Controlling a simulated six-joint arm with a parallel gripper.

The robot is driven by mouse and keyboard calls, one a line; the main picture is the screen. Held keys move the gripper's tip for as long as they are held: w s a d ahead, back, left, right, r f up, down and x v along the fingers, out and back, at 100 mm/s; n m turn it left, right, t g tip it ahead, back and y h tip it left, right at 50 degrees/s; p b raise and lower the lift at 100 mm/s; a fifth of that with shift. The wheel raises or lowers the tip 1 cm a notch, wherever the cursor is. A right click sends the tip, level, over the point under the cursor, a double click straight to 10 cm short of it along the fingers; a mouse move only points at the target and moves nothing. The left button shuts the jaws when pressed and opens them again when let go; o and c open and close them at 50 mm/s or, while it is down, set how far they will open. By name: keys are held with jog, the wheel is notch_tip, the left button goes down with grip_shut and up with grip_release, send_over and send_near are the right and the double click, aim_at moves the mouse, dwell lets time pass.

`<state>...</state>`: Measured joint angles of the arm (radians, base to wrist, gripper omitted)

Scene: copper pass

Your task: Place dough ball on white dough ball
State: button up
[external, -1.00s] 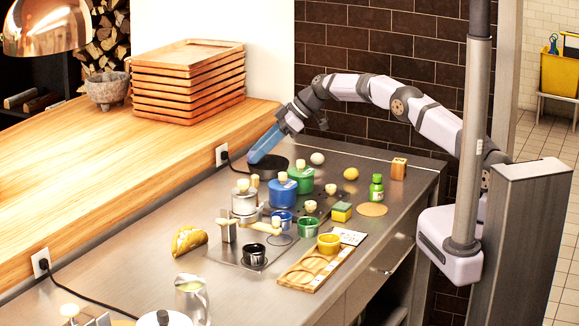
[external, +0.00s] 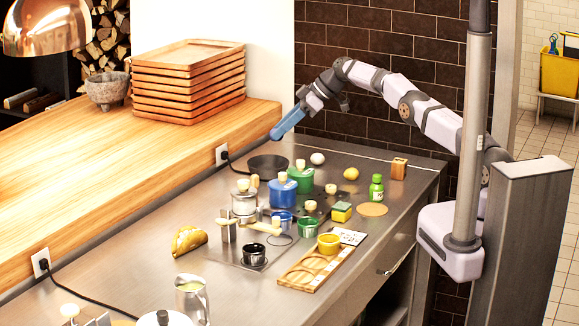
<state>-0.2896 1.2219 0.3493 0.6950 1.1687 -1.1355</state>
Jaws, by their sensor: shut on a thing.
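A whitish ball (external: 317,158) rests on the steel counter near the back wall. A yellow ball (external: 351,173) lies to its right and nearer. I cannot tell for sure which balls are dough. My gripper, with long blue fingers (external: 275,134), points down and left in the air, above and behind a dark round pan (external: 268,167) and left of the whitish ball. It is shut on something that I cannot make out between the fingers.
Blue (external: 283,193) and green (external: 301,180) pots and a metal pot (external: 244,202) stand close together before the pan. A green bottle (external: 376,187), sponge (external: 341,211) and wooden block (external: 398,169) stand to the right. A wooden tray (external: 306,283) lies in front.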

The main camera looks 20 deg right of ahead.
jog(key=w+d+r+m+t+p, duration=0.1)
jog(key=w+d+r, duration=0.15)
jog(key=d, duration=0.45)
jog(key=w+d+r+m+t+p, duration=0.1)
jog(key=w+d+r, duration=0.15)
jog(key=d, duration=0.35)
jog(key=m+h+p, duration=0.1)
jog(key=p, duration=0.2)
send_over(323, 153)
jog(key=shift+s+a+f, duration=0.1)
jog(key=shift+s+f, duration=0.05)
jog(key=shift+f, duration=5.75)
jog(key=shift+f, duration=0.15)
jog(key=o, duration=1)
